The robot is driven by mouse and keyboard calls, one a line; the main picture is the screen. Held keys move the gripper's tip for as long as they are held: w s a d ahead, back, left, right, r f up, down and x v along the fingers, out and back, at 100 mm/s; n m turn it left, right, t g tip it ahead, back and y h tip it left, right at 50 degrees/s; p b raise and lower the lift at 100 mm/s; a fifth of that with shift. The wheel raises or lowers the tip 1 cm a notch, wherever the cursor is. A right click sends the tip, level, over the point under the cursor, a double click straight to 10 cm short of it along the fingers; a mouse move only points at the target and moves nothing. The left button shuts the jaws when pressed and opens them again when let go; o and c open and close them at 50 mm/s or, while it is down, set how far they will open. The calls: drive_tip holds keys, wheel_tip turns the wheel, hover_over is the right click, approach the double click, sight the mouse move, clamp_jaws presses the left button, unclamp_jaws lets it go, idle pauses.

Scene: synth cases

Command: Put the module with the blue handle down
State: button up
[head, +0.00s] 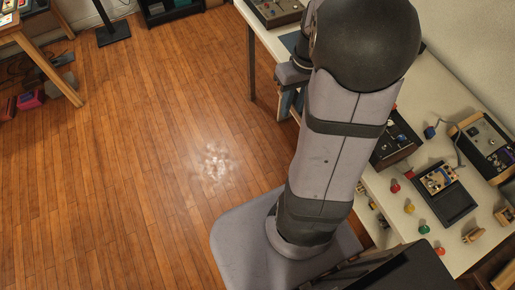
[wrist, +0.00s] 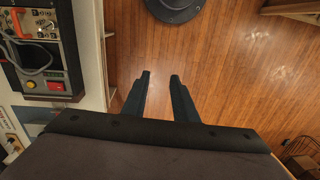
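My gripper (wrist: 160,76) is open in the wrist view, with only wooden floor between its two dark fingers. In the head view my gripper (head: 286,104) is partly hidden by my arm, beside the table's left edge. A small blue piece (head: 430,132) stands on the white table right of my arm, near a wood-sided device. It may be the blue handle; I cannot make out a module under it. It is well apart from my gripper.
The white table (head: 458,95) holds a dark tray device (head: 447,195), a wood-sided device (head: 485,142) and several coloured knobbed pieces. A panel device (wrist: 40,45) sits at left in the wrist view.

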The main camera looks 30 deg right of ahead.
drive_tip(key=s+a+f, duration=0.1)
drive_tip(key=s+a, duration=0.2)
drive_tip(key=a, duration=0.4)
drive_tip(key=s+a+f+h, duration=0.1)
drive_tip(key=s+a+f, duration=0.1)
drive_tip(key=a, duration=0.6)
drive_tip(key=shift+s, duration=0.75)
drive_tip(key=shift+a+r, duration=0.1)
wheel_tip(320, 180, up, 4)
drive_tip(key=p, duration=0.4)
